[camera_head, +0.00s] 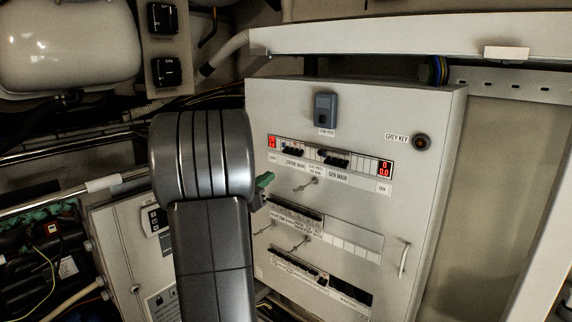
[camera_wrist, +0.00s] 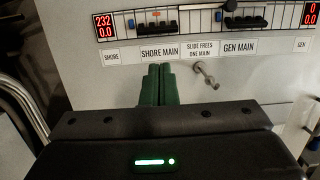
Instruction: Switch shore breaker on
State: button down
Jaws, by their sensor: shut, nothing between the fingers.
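The SHORE MAIN breaker (camera_wrist: 160,26) is a dark block in the top row of the white panel, above its label (camera_wrist: 160,53). It also shows in the head view (camera_head: 292,151). I cannot tell its lever position. The shore display (camera_wrist: 105,27) reads 232 over 0.0 in red. My gripper (camera_wrist: 159,70) has its green fingers together with nothing between them. In the wrist view, the fingertips lie just below the SHORE MAIN label; contact with the panel cannot be told. In the head view my gripper (camera_head: 265,180) is at the panel's left edge, partly hidden by my arm.
The GEN MAIN breaker (camera_wrist: 243,22) stands to the right, with a generator display (camera_wrist: 314,14) reading 0 over 0.0. A metal peg (camera_wrist: 206,73) sticks out below the "slide frees one main" label (camera_wrist: 199,50). Lower breaker rows (camera_head: 320,278) and a door handle (camera_head: 404,260) are on the panel.

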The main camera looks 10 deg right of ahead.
aim_at(291, 153)
jog(key=p+x, duration=0.2)
jog(key=x, duration=0.8)
jog(key=shift+p, duration=0.35)
jog(key=shift+s+a+r+y+p, duration=0.1)
jog(key=shift+r+y+p, duration=0.05)
jog(key=shift+y+p, duration=0.25)
jog(key=shift+s+a+r+g+y+p, duration=0.2)
jog(key=shift+r+g+y+p, duration=0.35)
jog(key=shift+g+y+p, duration=0.65)
jog(key=shift+a+r+h+p, duration=0.2)
jog(key=shift+r+h+p, duration=0.15)
jog(key=shift+p, duration=0.1)
jog(key=shift+s+r+p, duration=0.1)
jog(key=shift+r+p, duration=0.35)
jog(key=shift+f, duration=0.15)
